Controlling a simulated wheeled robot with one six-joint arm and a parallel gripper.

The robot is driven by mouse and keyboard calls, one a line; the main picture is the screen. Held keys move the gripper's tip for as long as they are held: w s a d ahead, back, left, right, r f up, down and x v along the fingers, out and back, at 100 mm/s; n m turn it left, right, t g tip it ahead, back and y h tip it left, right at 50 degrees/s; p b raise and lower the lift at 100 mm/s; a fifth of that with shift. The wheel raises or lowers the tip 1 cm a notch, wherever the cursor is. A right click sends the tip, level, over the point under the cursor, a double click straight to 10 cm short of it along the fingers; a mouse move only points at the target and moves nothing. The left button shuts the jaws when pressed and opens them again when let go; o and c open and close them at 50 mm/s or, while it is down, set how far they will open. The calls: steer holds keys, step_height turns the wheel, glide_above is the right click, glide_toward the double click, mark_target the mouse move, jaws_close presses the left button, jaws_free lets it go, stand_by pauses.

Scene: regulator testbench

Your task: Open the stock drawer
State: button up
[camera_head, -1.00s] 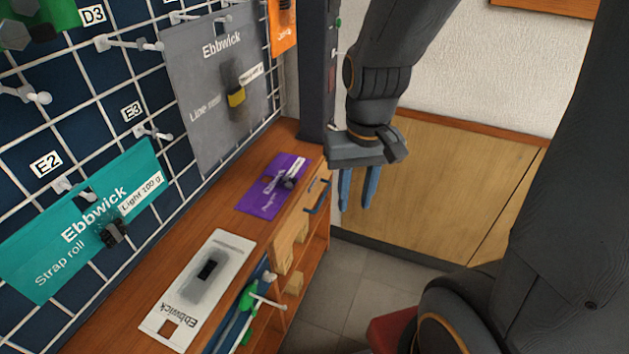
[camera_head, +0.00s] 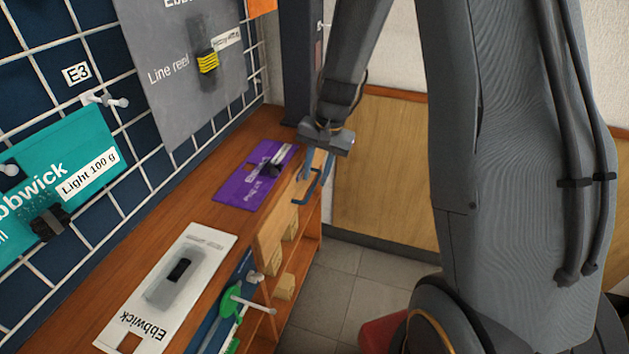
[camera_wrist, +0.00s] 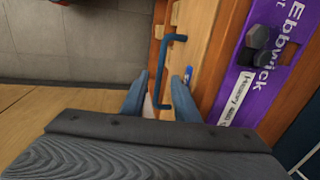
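The stock drawer's light wooden front (camera_head: 272,233) is in the side of the wooden bench, with a blue bar handle (camera_head: 309,190) on it. It looks flush with the bench. The handle also shows in the wrist view (camera_wrist: 160,68). My gripper (camera_head: 312,172) is at the far end of the handle. In the wrist view its two blue fingers (camera_wrist: 158,98) are apart, with the near end of the handle between them. I cannot tell whether either finger touches the handle.
A purple card (camera_head: 255,176) and a white card (camera_head: 166,290) lie on the bench top (camera_head: 205,215). Below are open shelves with wooden blocks (camera_head: 285,287).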

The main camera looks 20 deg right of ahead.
steer(key=shift+w+a+f, duration=0.1)
steer(key=shift+f, duration=0.55)
steer(key=shift+w+a+f, duration=0.1)
steer(key=shift+f, duration=0.5)
jaws_close()
steer(key=shift+s, duration=0.1)
